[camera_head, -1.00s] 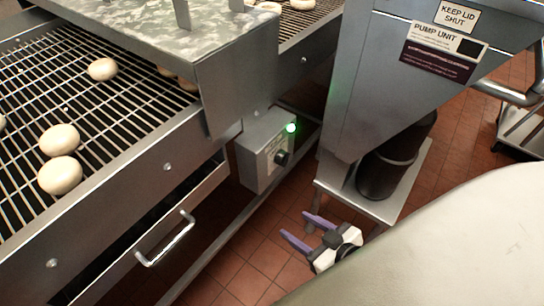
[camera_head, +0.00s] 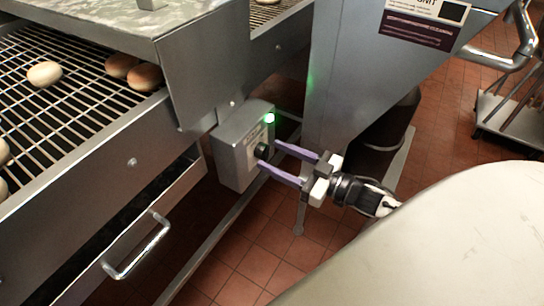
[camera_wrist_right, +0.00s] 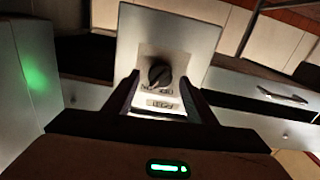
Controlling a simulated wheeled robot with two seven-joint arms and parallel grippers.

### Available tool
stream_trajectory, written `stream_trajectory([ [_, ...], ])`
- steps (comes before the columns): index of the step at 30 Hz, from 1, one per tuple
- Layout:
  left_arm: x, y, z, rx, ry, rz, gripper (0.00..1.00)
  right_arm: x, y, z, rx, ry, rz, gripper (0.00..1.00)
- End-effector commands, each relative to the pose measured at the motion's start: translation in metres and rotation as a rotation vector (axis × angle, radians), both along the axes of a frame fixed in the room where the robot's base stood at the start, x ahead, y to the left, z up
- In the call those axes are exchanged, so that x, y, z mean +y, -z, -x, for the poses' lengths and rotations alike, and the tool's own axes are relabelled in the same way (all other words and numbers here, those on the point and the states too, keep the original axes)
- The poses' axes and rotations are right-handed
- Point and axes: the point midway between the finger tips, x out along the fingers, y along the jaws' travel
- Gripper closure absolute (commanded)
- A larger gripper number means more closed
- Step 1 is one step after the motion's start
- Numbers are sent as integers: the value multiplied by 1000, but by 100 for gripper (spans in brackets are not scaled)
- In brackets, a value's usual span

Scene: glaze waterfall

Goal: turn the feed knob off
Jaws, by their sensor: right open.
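The feed knob (camera_head: 262,150) is a small black knob on the front of a grey control box (camera_head: 231,158) with a lit green lamp (camera_head: 269,118). In the right wrist view the knob (camera_wrist_right: 160,73) shows ahead, between and beyond the fingers, on a labelled pale plate. My right gripper (camera_head: 268,161) has purple fingers, is open, and points at the box, with the fingertips close to the knob's two sides. I cannot tell whether they touch it. My left gripper is not in view.
The wire conveyor (camera_head: 70,100) with several round buns lies at left. A drawer handle (camera_head: 138,246) sticks out below it. The grey pump unit (camera_head: 365,75) stands close at right of the box. Red tiled floor (camera_head: 245,265) is open below.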

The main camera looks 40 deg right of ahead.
Motion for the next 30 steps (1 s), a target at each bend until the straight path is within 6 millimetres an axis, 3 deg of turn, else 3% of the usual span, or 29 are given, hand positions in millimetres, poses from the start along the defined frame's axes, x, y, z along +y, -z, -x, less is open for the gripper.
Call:
stream_trajectory([
  [5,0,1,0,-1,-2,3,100,6,0,-14,0,0,0,49],
  [14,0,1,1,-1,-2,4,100,7,0,-15,1,0,-1,49],
  [21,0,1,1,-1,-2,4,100,7,0,-15,1,0,-1,90],
  [30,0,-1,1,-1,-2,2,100,7,0,-15,-11,0,29,90],
])
